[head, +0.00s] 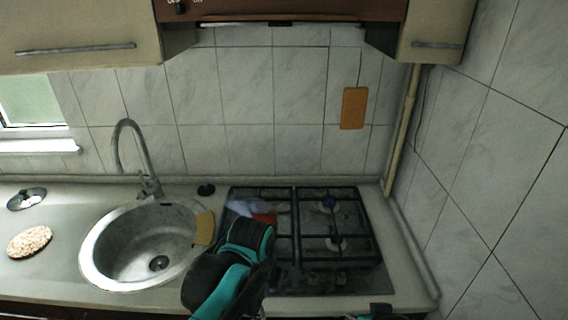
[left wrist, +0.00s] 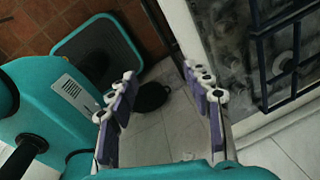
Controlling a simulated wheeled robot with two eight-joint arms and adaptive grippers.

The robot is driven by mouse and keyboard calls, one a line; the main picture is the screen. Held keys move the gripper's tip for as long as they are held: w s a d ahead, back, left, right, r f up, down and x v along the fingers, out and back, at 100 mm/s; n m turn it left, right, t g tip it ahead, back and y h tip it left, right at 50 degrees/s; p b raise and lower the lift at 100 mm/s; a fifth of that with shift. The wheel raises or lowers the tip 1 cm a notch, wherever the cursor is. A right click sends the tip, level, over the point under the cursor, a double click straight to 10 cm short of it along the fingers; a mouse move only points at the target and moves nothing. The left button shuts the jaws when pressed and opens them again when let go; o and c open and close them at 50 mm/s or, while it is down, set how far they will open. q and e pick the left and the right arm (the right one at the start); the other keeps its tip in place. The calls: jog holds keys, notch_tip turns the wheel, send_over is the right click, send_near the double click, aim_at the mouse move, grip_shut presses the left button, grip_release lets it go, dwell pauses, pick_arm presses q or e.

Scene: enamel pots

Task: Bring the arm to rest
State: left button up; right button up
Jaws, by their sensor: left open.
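My left arm (head: 232,270) comes up at the bottom middle of the head view, in front of the stove's left side. Its fingers cannot be made out clearly there. In the left wrist view my left gripper (left wrist: 160,92) is open, with its two purple and white finger rows apart and nothing held between them. Pale floor tiles and a small black object show beyond the gap. My right gripper cannot be made out in either view.
The gas stove (head: 338,243) is right of the sink (head: 108,248). A whitish and red item (head: 263,217) on the stove is partly hidden by my arm. A yellow piece (head: 204,228) sits at the sink's rim. A speckled oval (head: 30,241) lies on the left counter.

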pick_arm(q)
jog(key=s+a+n+t, duration=0.2)
jog(key=a+n, duration=0.4)
jog(key=n, duration=0.4)
jog(key=s+a+n+t, duration=0.2)
jog(key=a+n, duration=0.5)
jog(key=n, duration=0.4)
jog(key=shift+s+a+f+t+y, duration=0.25)
jog(key=shift+f+t, duration=0.2)
jog(key=shift+t, duration=0.35)
